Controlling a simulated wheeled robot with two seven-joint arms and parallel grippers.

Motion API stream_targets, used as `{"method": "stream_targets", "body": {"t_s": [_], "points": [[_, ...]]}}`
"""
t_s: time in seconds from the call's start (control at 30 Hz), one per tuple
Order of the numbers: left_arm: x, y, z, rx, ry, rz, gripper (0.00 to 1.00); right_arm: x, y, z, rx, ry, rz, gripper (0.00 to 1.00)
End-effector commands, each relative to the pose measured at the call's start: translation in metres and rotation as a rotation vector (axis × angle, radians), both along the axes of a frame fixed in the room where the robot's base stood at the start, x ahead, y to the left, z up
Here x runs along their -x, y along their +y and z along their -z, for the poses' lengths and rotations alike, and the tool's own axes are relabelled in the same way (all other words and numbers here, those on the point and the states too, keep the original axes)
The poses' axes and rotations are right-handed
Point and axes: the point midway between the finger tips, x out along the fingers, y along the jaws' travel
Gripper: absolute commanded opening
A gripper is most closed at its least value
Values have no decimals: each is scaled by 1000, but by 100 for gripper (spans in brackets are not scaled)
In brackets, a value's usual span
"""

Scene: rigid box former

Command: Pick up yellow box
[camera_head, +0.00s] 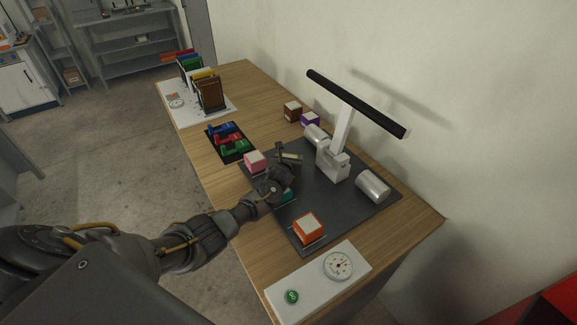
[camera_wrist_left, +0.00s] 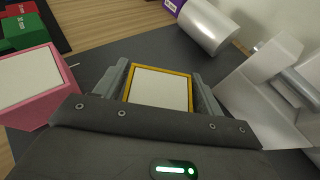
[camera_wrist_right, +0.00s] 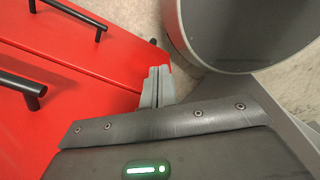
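The yellow box (camera_wrist_left: 160,88), a cube with a white top and yellow edges, sits between the fingers of my left gripper (camera_wrist_left: 162,82) in the left wrist view. The fingers lie close against its two sides, and the gripper looks shut on it. In the head view the left gripper (camera_head: 289,160) hides most of the box, over the dark mat (camera_head: 322,207). I cannot tell whether the box is clear of the mat. My right gripper (camera_wrist_right: 157,87) is shut and empty in the right wrist view, away from the table.
A pink box (camera_head: 255,161) stands just left of the left gripper, an orange box (camera_head: 308,228) nearer the front. A white stand with a black bar (camera_head: 355,102) and a silver cylinder (camera_head: 372,186) are to the right. A red cabinet (camera_wrist_right: 70,95) is near the right gripper.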

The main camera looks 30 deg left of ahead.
Motion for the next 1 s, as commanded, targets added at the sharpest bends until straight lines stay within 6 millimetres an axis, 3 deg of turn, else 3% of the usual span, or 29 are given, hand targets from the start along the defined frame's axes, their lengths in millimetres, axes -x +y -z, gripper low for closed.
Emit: {"method": "stream_targets", "body": {"t_s": [0.03, 0.27, 0.67, 0.83, 1.0], "points": [[0, 0, 0, 0, 0, 0, 62, 0, 1, 0, -1, 0, 0, 0], [0, 0, -1, 0, -1, 0, 34, 0, 5, 0, -6, 0, 2, 0], [0, 1, -9, -1, -2, -1, 34, -1, 6, 0, -8, 0, 2, 0], [0, 1, -35, -3, -4, 2, 34, -1, 5, 1, -5, -1, 2, 0], [22, 1, -57, -3, -4, 2, 34, -1, 2, 2, -2, -2, 1, 0]]}}
